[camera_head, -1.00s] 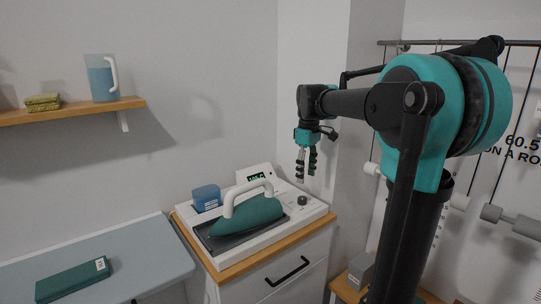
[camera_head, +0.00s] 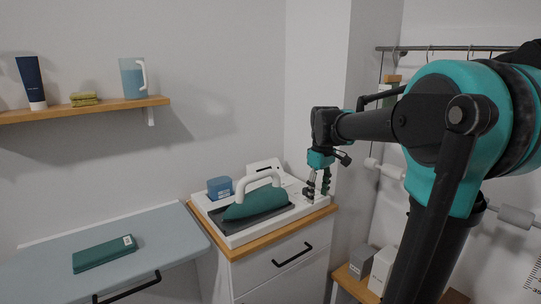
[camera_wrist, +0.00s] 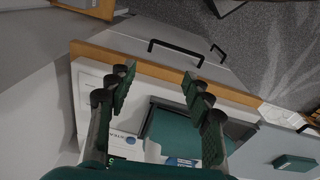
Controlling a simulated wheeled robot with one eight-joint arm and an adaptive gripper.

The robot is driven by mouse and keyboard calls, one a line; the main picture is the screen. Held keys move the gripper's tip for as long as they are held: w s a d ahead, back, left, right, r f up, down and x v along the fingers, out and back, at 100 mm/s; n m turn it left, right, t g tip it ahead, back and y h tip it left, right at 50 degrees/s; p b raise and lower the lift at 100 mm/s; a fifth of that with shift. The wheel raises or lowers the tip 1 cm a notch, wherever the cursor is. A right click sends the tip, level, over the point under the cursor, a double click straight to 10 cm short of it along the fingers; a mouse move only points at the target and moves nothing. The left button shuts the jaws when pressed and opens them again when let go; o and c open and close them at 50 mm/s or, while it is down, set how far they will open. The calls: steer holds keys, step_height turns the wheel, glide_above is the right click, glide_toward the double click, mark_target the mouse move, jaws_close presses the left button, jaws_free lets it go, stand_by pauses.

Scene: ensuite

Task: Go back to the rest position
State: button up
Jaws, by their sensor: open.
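My gripper (camera_head: 319,186) is open and empty at the right end of the white ironing station (camera_head: 229,239), just over its edge as seen in the head view. In the wrist view my two fingers (camera_wrist: 162,92) are spread apart above the station, with nothing between them. The teal iron (camera_head: 254,203) with a white handle rests on the station's dark plate, left of my gripper. My arm reaches in from the right and hides part of the wall behind it.
The station stands on a wood-topped drawer cabinet (camera_head: 284,260). A blue box (camera_head: 219,188) sits behind the iron. A pale table (camera_head: 150,250) holds a green folded item (camera_head: 104,254). A wall shelf (camera_head: 90,108) carries a jug (camera_head: 132,78), sponges and a tube. Boxes stand low at right.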

steer(key=s+d+f+m+t, duration=0.1)
steer(key=s+f+m, duration=0.3)
steer(key=s+f, duration=0.5)
steer(key=s+d+f+m+t, duration=0.2)
steer(key=s+f+m, duration=0.2)
steer(key=s+f, duration=0.6)
steer(key=shift+s+d+f, duration=0.25)
steer(key=shift+s+f, duration=0.05)
steer(key=shift+f, duration=0.5)
steer(key=shift+c, duration=0.3)
